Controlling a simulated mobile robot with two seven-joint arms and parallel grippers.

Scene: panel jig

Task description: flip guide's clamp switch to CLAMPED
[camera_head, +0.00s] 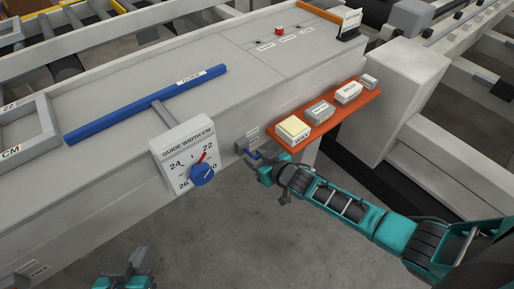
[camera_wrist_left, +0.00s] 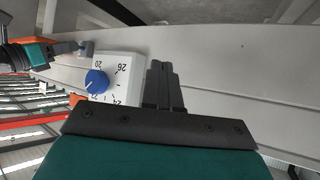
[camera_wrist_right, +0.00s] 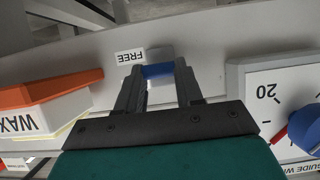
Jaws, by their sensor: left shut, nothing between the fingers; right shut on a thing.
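The clamp switch has a grey base (camera_head: 241,147) on the front face of the bench and a blue handle (camera_wrist_right: 158,70). My right gripper (camera_head: 256,160) is at the switch, and its fingers (camera_wrist_right: 158,80) are shut on the blue handle. A FREE label (camera_wrist_right: 129,56) shows beside the handle in the right wrist view; no CLAMPED label is readable. The guide (camera_head: 150,103) is a blue bar on the bench top. My left gripper (camera_head: 138,262) is shut and empty, low in front of the bench; its fingers show in the left wrist view (camera_wrist_left: 163,85).
A guide width dial panel (camera_head: 170,155) with a blue knob (camera_head: 202,174) and red pointer is left of the switch. An orange shelf (camera_head: 330,120) with several labelled blocks is to the right, close to my right gripper. The floor in front is clear.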

